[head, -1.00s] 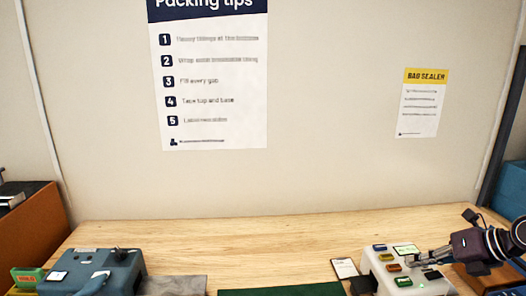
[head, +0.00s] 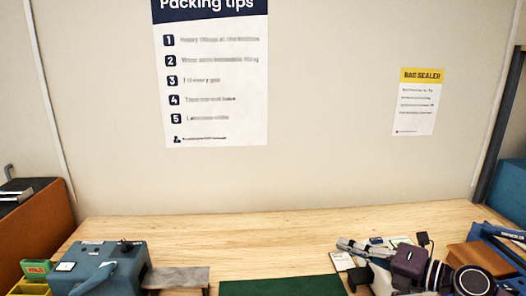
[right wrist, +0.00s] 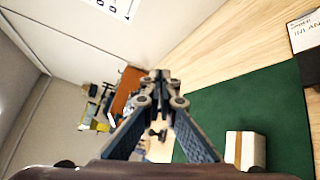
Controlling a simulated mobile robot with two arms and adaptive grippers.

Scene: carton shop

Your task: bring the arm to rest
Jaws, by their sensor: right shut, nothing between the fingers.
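My left gripper is not in view.
A blue-grey machine (head: 105,268) stands at the left of the wooden table (head: 270,228), beside a grey plate (head: 178,278). The green mat (head: 280,287) lies at the front middle. A small carton (right wrist: 245,150) sits on it. The table's back middle is clear.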

